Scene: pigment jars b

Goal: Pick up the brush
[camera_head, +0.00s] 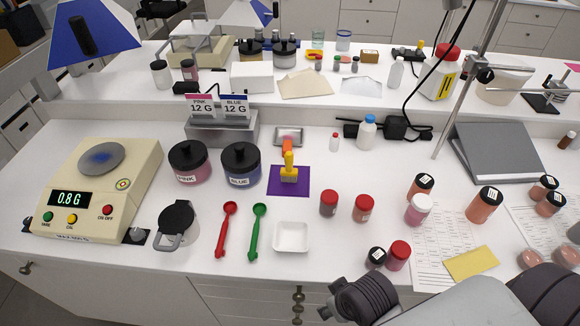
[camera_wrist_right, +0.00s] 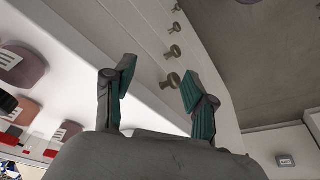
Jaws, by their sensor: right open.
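The brush (camera_head: 289,166), with a yellow lower part and an orange upper part, stands on a purple mat (camera_head: 274,188) in the middle of the bench in the head view. Nothing holds it. My right arm enters the head view at the bottom right, well in front and to the right of the brush; its fingers cannot be made out there. In the right wrist view my right gripper (camera_wrist_right: 158,72) is open with nothing between its fingers, in front of the bench's drawer fronts. The brush is not seen in that view. My left gripper is not in view.
Pink (camera_head: 189,163) and blue (camera_head: 241,164) jars stand left of the brush. A white dish (camera_head: 291,237), red spoon (camera_head: 227,229) and green spoon (camera_head: 258,232) lie in front. Red-capped jars (camera_head: 329,204) stand right. A scale (camera_head: 100,190) is far left.

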